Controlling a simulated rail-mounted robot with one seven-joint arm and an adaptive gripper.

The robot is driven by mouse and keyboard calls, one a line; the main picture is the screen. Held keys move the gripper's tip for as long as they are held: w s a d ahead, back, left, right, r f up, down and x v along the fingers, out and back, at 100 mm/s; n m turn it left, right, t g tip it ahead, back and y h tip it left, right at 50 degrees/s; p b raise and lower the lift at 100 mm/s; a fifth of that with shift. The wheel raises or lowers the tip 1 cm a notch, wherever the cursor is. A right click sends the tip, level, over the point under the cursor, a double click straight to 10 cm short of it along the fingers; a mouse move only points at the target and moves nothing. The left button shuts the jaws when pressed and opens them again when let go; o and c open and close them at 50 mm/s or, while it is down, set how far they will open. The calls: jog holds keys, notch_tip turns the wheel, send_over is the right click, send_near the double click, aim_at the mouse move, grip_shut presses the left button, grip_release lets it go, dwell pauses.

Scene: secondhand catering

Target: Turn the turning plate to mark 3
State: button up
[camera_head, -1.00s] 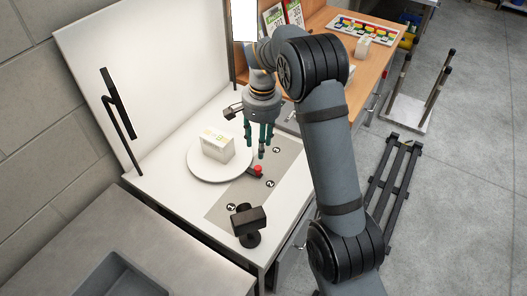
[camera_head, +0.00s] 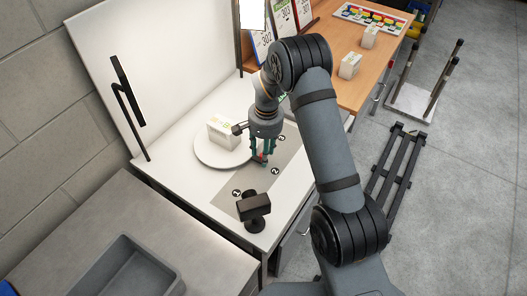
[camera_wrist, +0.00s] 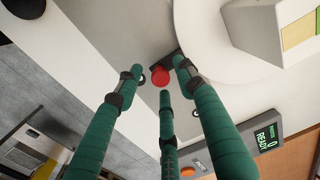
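The white turning plate (camera_head: 206,161) lies on the white worktop with a white box (camera_head: 222,131) on it. A dark arm with a red knob (camera_wrist: 160,77) sticks out from its rim. The grey strip beside it carries mark 1 (camera_head: 236,193), mark 2 (camera_head: 275,171) and mark 3 (camera_head: 282,138). My gripper (camera_head: 262,160) is low over the strip at the plate's edge. In the wrist view its green fingers stand apart around the knob; whether they touch it I cannot tell. In the head view the fingers mostly hide the knob.
A black device on a stand (camera_head: 253,208) stands near the worktop's front corner. A black bent post (camera_head: 130,105) rises at the left. A display reading "0 READY" (camera_wrist: 266,139) and an orange button (camera_wrist: 188,171) show in the wrist view. A wooden counter (camera_head: 345,90) adjoins behind.

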jog(key=shift+c, duration=1.2)
grip_shut()
